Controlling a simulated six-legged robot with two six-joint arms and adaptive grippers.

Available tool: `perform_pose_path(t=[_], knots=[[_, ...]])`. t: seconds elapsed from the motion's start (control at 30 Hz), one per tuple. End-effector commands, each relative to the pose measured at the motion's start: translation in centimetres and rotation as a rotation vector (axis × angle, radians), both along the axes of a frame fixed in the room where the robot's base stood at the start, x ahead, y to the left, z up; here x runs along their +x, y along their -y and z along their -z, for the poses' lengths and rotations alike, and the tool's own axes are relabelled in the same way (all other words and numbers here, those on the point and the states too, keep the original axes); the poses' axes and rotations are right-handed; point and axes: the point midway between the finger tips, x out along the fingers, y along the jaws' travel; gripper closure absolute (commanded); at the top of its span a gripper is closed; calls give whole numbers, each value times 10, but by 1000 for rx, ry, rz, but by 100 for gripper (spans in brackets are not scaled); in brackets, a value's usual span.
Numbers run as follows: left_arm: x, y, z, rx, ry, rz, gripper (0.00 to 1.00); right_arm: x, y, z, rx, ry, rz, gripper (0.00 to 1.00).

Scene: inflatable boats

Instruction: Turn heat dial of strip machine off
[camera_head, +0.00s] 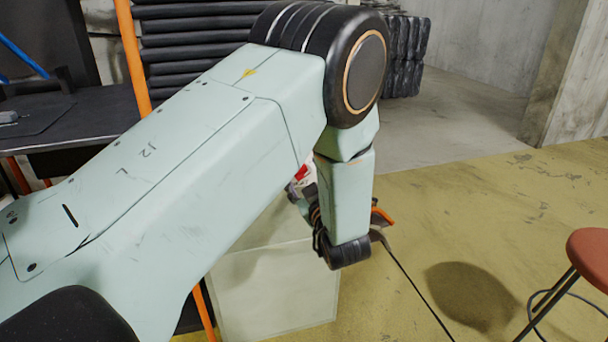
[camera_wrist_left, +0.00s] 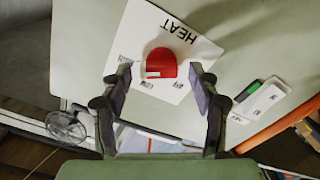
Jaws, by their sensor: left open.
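In the left wrist view a red heat dial (camera_wrist_left: 160,63) sits on a white plate (camera_wrist_left: 200,50) printed HEAT, on the pale green strip machine (camera_wrist_left: 85,50). My left gripper (camera_wrist_left: 161,80) is open, with one dark finger to each side of the dial's lower part. The fingers look apart from the dial; whether they touch it cannot be told. In the head view my left arm hides most of the machine and the gripper's fingers. A small red part (camera_head: 301,172) shows beside my forearm; I cannot tell whether it is the dial. My right gripper is out of view.
A white switch plate with a green part (camera_wrist_left: 256,94) is right of the dial. In the head view a pale box (camera_head: 275,290) stands below my arm, a dark workbench (camera_head: 80,125) is at left, and a red stool (camera_head: 592,252) is at right.

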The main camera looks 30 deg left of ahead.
Motion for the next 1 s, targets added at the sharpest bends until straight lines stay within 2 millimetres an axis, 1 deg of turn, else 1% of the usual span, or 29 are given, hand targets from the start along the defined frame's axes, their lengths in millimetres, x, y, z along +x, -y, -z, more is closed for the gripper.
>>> perform_pose_path(t=[0.3, 0.33, 0.9, 0.97, 1.0], knots=[[-2, 2, 0, 0, 0, 0, 39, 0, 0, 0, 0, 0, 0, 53], [-2, 2, 0, 0, 0, 0, 40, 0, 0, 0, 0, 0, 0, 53], [-1, 0, 0, 0, 0, -1, 89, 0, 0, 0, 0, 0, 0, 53], [-1, 0, 0, 1, 1, -2, 93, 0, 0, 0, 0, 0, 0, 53], [-1, 0, 0, 0, 2, -2, 93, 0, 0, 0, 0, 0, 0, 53]])
